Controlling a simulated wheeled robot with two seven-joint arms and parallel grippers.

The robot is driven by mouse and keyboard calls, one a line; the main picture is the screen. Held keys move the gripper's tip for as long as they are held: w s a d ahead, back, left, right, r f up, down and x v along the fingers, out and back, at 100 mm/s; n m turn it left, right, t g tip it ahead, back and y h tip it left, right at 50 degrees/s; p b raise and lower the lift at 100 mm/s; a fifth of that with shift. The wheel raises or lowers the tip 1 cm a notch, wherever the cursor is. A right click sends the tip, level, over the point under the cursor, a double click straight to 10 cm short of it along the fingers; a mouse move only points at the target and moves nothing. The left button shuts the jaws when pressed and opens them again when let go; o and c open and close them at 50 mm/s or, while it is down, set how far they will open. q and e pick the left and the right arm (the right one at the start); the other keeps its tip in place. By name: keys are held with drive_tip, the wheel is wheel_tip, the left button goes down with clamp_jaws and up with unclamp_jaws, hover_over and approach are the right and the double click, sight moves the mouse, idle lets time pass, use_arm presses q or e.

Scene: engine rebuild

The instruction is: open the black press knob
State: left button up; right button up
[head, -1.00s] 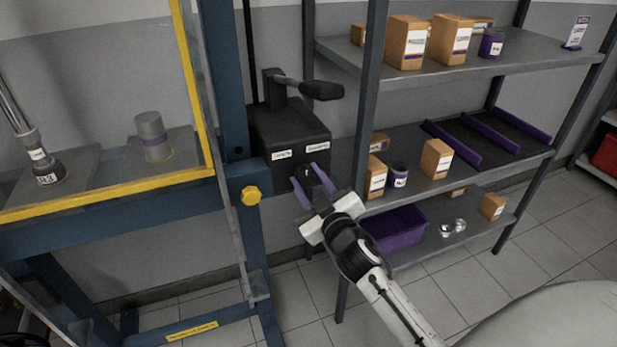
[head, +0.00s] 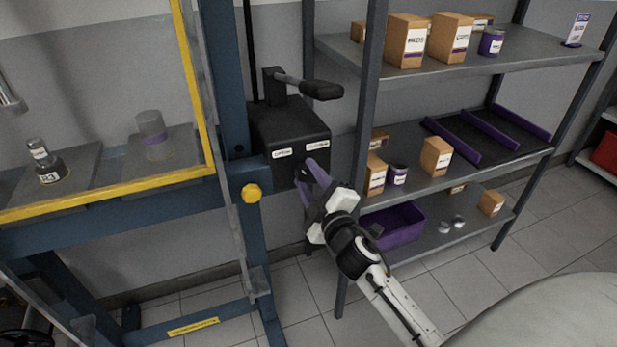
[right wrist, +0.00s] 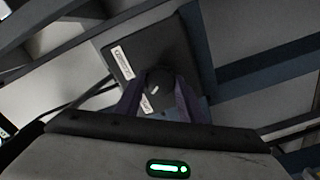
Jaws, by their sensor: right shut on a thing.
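The black press knob (right wrist: 155,80) sits on the front of the black pump box (head: 288,130), below its two white labels. In the right wrist view it lies between the two purple fingers of my right gripper (right wrist: 156,97), and a small white mark shows on its face. In the head view my right gripper (head: 308,177) is shut on the knob and hides most of it. The gripper is rolled about its own axis there. My left gripper is in neither view.
A black lever (head: 318,90) sticks out above the box. The blue press frame (head: 228,90) with a yellow-edged guard (head: 193,85) stands left. A metal ram (head: 10,98) hangs above a labelled part (head: 45,162). A shelf (head: 475,70) with boxes stands right.

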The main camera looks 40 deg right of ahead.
idle(0.3)
drive_tip(key=o, duration=1)
drive_tip(key=shift+o, duration=0.2)
drive_tip(key=b+v, duration=0.1)
drive_tip(key=v, duration=0.9)
drive_tip(key=shift+s, duration=0.2)
drive_tip(key=s+a+f+m+g+y, duration=0.2)
drive_tip(key=s+a+f, duration=0.3)
drive_tip(key=f, duration=0.4)
drive_tip(key=s+a+f+m+g+y, duration=0.2)
drive_tip(key=s+a+f+g, duration=0.2)
drive_tip(key=s+f, duration=0.3)
drive_tip(key=s+a+f+m+g+y, duration=0.2)
drive_tip(key=s+a+f, duration=0.4)
drive_tip(key=f, duration=0.5)
drive_tip(key=shift+a+m+g+y, duration=0.4)
drive_tip(key=shift+a+m+g, duration=0.1)
drive_tip(key=shift+a+m, duration=0.1)
